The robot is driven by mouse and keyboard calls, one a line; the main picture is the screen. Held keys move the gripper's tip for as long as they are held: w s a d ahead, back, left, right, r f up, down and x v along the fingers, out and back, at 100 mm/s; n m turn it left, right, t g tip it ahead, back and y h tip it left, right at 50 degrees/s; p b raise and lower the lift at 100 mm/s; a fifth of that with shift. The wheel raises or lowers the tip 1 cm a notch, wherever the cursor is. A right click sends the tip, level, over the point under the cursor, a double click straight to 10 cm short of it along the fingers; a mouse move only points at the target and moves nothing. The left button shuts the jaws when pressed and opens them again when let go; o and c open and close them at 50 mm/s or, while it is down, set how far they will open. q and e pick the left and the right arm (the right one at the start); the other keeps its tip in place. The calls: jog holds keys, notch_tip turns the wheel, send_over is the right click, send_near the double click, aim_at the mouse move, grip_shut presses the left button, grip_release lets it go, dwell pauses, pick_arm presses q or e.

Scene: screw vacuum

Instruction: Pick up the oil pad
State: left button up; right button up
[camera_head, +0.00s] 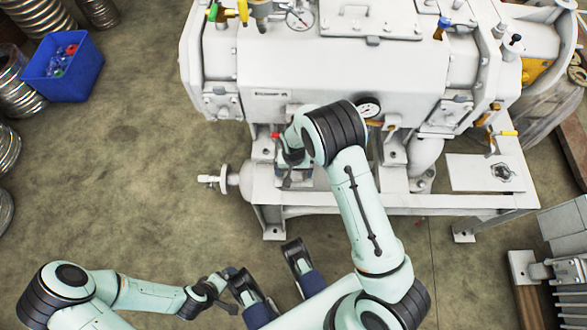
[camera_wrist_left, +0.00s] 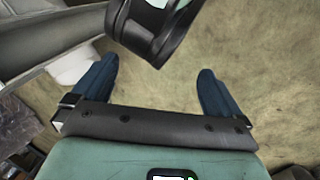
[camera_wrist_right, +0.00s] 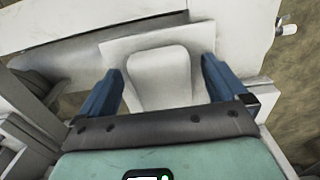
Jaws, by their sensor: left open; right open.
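In the right wrist view a pale, rounded-square piece (camera_wrist_right: 160,72) stands on a flat light plate (camera_wrist_right: 118,48). It looks like the oil pad, though I cannot be sure. My right gripper (camera_wrist_right: 160,65) is open, its two blue fingers on either side of this piece; whether they touch it I cannot tell. In the head view the right gripper (camera_head: 286,165) is low at the front left of the white machine, and the arm hides most of what is under it. My left gripper (camera_wrist_left: 156,66) is open and empty above the floor, beside my own body.
The white vacuum machine (camera_head: 330,65) fills the upper middle on its base frame (camera_head: 450,203). A white plate with a dark round fitting (camera_head: 502,172) lies on the frame's right. A blue bin (camera_head: 62,68) stands upper left.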

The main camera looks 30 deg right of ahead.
jog(key=c, duration=1.1)
pick_arm(q)
jog(key=shift+r, duration=0.1)
pick_arm(e)
jog(key=shift+r, duration=0.15)
